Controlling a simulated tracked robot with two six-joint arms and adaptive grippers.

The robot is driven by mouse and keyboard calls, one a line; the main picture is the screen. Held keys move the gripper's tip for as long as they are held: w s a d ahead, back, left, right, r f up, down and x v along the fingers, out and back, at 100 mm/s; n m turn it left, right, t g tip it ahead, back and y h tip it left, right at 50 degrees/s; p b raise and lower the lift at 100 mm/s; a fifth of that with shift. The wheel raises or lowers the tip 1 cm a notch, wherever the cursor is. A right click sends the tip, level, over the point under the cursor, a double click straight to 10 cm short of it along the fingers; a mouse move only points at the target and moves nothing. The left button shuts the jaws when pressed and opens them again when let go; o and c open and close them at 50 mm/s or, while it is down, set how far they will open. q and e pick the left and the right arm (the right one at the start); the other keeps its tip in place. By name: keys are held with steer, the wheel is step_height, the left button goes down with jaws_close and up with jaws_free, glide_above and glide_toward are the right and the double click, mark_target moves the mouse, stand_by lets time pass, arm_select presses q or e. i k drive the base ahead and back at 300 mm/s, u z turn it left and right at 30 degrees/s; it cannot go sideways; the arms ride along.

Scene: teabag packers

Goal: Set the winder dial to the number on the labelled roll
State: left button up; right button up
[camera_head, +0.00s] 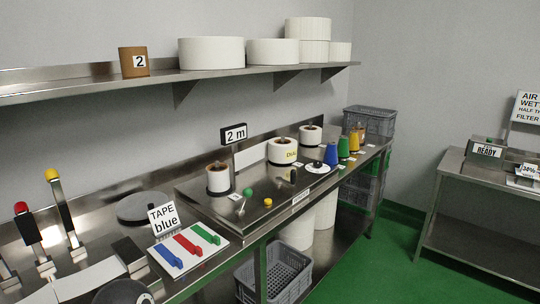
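On the metal bench below is a panel with several white rolls on spindles. One white roll (275,151) there bears a yellow label whose lettering is too small to read surely. A round white plate with a black knob (318,165), which looks like the dial, lies on the panel to its right. The knob's setting is too small to read. A sign reading "2 m" (234,134) stands behind the panel. Neither of my grippers is in view.
Blue, green and yellow cones (331,154) stand right of the dial. A small green-topped lever (247,192) and yellow knob (268,202) stand in front. At left are tall levers (60,205), a "TAPE blue" sign (163,219) and coloured sliders (188,245). Green floor lies right.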

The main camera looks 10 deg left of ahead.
mark_target(318, 164)
steer(key=u, duration=0.05)
steer(key=i, duration=0.2)
steer(key=z, duration=0.05)
steer(key=k, duration=0.75)
steer(key=u, duration=0.35)
steer(key=i, duration=0.95)
steer(key=z, duration=2.4)
